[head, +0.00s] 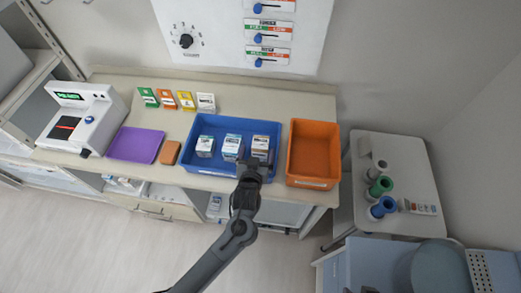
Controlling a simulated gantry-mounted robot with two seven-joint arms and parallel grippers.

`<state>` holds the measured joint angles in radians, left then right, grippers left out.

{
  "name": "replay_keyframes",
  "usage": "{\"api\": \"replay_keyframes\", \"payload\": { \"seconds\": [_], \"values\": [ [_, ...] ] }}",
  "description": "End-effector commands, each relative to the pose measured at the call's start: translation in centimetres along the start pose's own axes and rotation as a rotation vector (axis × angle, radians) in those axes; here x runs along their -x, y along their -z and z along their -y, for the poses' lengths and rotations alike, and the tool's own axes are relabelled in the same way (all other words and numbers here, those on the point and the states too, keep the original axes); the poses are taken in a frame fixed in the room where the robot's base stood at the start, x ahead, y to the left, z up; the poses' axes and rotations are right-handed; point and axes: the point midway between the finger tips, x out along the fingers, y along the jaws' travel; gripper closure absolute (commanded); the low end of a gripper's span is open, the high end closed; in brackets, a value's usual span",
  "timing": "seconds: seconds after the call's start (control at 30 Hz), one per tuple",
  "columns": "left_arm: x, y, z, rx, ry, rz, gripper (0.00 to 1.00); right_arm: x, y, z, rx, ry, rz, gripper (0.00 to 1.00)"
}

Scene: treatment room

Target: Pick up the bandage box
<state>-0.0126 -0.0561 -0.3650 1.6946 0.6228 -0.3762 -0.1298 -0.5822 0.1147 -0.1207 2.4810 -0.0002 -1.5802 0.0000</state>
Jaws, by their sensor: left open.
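A blue tray (200,122) on the counter holds three small boxes: a left box (205,146), a middle box (231,147) and a right box (260,142). Their labels are too small to read, so I cannot tell which is the bandage box. My left gripper (254,158) is open over the tray's front edge, just in front of the right box and close to the middle one. It covers the lower part of the right box; I cannot tell whether it touches. My right gripper is not in view.
An empty orange bin (313,150) stands right of the tray. Several small cartons (186,100) stand behind. A side table (402,175) with rolls is at right.

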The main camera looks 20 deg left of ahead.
Motion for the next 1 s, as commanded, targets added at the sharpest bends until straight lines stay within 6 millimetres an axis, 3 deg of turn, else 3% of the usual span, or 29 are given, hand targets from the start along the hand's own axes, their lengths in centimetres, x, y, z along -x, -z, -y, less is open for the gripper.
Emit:
{"api": "replay_keyframes", "payload": {
  "seconds": [0.17,0.5,0.87,1.0],
  "values": [
    [-0.9,0.0,0.0,0.001,0.001,0.000,0.08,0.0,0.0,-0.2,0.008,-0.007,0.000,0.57],
    [-4.9,0.0,-0.3,0.000,0.000,-0.001,0.08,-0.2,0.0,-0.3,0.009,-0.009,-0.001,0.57],
    [-5.6,0.0,-0.3,0.001,-0.001,0.001,0.08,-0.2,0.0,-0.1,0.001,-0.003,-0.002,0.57],
    [-5.5,0.0,-0.3,0.001,-0.001,0.001,0.29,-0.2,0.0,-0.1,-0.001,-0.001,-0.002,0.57]
  ]
}}
